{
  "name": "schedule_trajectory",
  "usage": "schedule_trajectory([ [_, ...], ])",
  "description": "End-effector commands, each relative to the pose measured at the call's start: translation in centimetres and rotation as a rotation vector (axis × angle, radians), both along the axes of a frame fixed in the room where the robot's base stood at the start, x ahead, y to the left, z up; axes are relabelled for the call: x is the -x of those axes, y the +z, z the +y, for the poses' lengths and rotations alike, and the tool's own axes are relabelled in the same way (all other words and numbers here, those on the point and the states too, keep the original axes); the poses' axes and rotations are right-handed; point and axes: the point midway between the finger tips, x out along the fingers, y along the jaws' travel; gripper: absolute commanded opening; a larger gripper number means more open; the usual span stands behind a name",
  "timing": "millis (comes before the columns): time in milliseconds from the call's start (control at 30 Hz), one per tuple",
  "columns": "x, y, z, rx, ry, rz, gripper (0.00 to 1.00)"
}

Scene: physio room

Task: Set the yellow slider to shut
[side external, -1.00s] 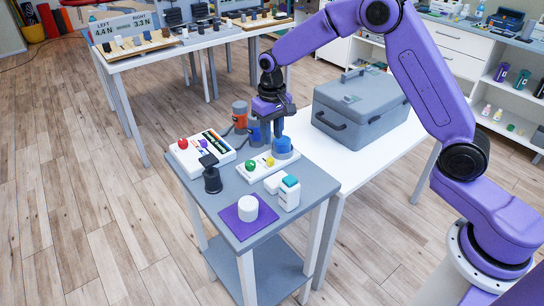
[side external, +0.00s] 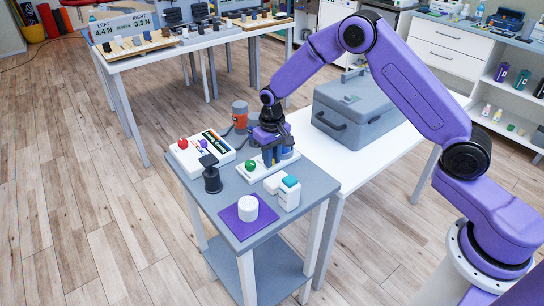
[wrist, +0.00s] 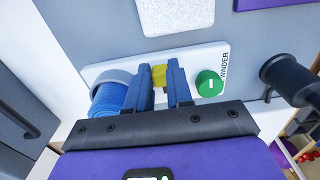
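The white winder board (side external: 254,178) lies on the grey stand, with a green knob (side external: 250,164) on it. The yellow slider (wrist: 159,75) shows in the wrist view, on the board between the green knob and a blue roll (wrist: 122,94) in a grey ring. My gripper (side external: 272,160) points down over the board and hides the slider in the side view. In the wrist view, my gripper (wrist: 160,80) has one blue finger on each side of the slider. The slider fills the narrow gap, and the fingers look closed on it; contact is partly hidden.
A white device with a red knob (side external: 183,143), a black post (side external: 211,177), a white cylinder (side external: 248,208) on a purple mat and a teal-topped bottle (side external: 290,193) stand around the board. A grey case (side external: 360,107) stands on the white table behind.

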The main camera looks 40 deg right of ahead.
Motion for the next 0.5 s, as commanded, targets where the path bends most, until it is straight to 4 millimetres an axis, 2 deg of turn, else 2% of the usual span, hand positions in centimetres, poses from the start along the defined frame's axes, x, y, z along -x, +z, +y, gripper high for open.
schedule_trajectory([
  [233,-0.2,0.0,0.0,0.0,0.0,0.0,0.0],
  [500,-2.7,0.0,0.0,0.0,-0.001,-0.002,0.0],
])
